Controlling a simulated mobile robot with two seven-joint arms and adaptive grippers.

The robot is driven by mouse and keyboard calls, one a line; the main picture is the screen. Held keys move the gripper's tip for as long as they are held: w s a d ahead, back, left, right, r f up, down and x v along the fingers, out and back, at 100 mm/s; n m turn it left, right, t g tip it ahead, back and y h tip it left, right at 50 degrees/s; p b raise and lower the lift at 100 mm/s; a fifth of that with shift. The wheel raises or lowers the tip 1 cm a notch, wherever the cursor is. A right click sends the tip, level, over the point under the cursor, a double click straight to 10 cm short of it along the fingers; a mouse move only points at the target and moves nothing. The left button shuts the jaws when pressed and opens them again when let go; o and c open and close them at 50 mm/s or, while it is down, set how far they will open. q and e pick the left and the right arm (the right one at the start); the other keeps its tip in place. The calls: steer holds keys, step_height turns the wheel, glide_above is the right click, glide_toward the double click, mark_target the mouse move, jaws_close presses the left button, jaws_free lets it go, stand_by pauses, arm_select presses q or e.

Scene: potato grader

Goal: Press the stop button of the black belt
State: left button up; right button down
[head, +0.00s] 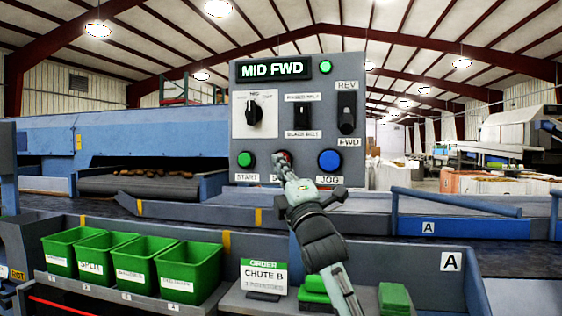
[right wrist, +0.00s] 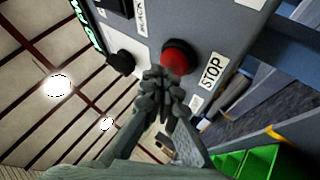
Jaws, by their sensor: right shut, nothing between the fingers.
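The grey control panel (head: 270,140) stands upright ahead, with a lit display reading MID FWD (head: 274,69). Its red stop button (head: 287,154) is in the bottom row, partly hidden by my right gripper (head: 281,163). In the right wrist view the red button (right wrist: 179,55) is beside the STOP label (right wrist: 212,70). My right gripper (right wrist: 162,82) is shut and empty, its fingertips at the button's near edge; I cannot tell whether they touch it. The belt selector switch (head: 303,113) sits above, with a label ending in BELT over it and BLACK BELT below. My left gripper is not in view.
A green start button (head: 245,160) and a blue jog button (head: 330,161) flank the stop button. A rotary knob (head: 254,112) and a REV/FWD switch (head: 347,113) are above. Green bins (head: 190,271) and an order card (head: 263,276) stand below, in front of the belt.

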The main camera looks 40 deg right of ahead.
steer(key=shift+w+d, duration=0.25)
steer(key=shift+d, duration=0.05)
stand_by(0.4)
steer(key=shift+s+a, duration=0.1)
steer(key=shift+a, duration=0.05)
steer(key=shift+s+a, duration=0.5)
steer(key=shift+a, duration=0.05)
steer(key=s+a+p, duration=0.1)
steer(key=s+a, duration=0.2)
steer(key=shift+s+a, duration=0.15)
steer(key=shift+a, duration=0.25)
stand_by(0.3)
stand_by(0.5)
